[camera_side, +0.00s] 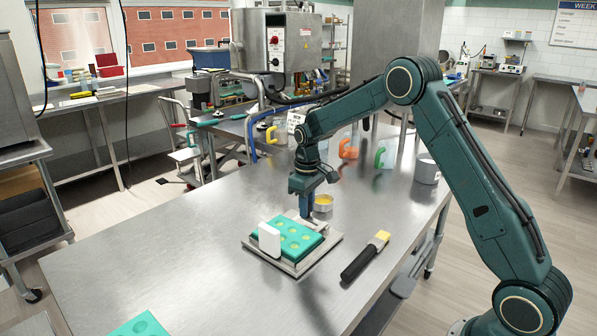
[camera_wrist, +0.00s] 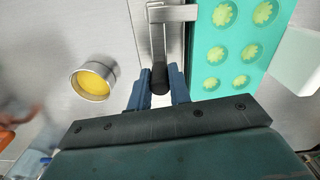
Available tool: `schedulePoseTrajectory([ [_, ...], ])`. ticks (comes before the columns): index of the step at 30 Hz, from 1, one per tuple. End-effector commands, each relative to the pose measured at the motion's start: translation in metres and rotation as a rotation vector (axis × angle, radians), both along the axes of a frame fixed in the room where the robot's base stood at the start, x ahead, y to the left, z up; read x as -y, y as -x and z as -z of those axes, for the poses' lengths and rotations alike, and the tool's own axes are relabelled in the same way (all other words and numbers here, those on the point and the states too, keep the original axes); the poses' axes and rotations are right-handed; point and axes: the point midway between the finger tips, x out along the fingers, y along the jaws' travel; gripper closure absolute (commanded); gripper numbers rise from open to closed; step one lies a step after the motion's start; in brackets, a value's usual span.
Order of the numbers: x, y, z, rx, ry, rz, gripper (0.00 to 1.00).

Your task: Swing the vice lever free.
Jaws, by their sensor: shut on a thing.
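My gripper (camera_side: 306,213) points down at the far edge of the metal vice plate (camera_side: 318,254). In the wrist view, its blue fingers (camera_wrist: 159,80) are shut on the black knob of the vice lever (camera_wrist: 159,49). The lever is a grey metal bar running up the picture from the knob to a metal bracket (camera_wrist: 174,13). A teal mould (camera_side: 297,237) with several yellow-green cavities lies in the vice; it also shows to the right of the lever in the wrist view (camera_wrist: 223,66). In the side view, my fingers hide the lever.
A small metal cup of yellow stuff (camera_side: 323,203) stands close behind the gripper. A white block (camera_side: 268,238) stands at the mould's left edge. A black-handled brush (camera_side: 358,264) lies to the right. Another teal mould (camera_side: 140,326) is at the front. The table's left is clear.

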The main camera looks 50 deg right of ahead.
Motion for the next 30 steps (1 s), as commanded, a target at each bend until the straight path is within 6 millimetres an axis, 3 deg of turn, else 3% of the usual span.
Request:
schedulePoseTrajectory([
  [11,0.012,0.001,-0.001,0.001,0.0,0.19,1.0],
  [30,0.043,0.018,-0.001,0.002,0.0,0.771,1.0],
])
